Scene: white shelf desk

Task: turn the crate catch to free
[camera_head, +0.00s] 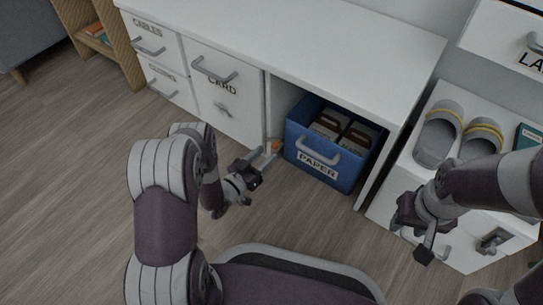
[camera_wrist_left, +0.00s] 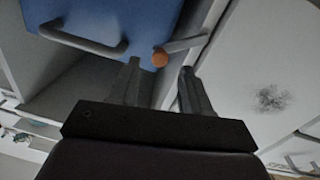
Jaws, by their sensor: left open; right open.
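The blue crate (camera_head: 305,167) labelled PAPER sits in the open bay of the white desk. Its front and grey handle also show in the left wrist view (camera_wrist_left: 115,18). The catch (camera_head: 275,146) is a grey lever with an orange knob, at the crate's left edge. In the left wrist view the orange knob (camera_wrist_left: 160,59) lies just beyond and between the fingertips, with the lever running right from it. My left gripper (camera_head: 266,158) is open and empty, close to the knob; contact cannot be told. My right gripper (camera_head: 424,248) is open and empty, in front of the right-hand cabinet.
Two folders stand in the crate. A door labelled CARD (camera_head: 222,112) and drawers, one labelled CABLES (camera_head: 148,31), are left of the bay. Grey slippers (camera_head: 438,133) lie on the low cabinet at right. The wooden floor (camera_head: 70,190) at left is clear.

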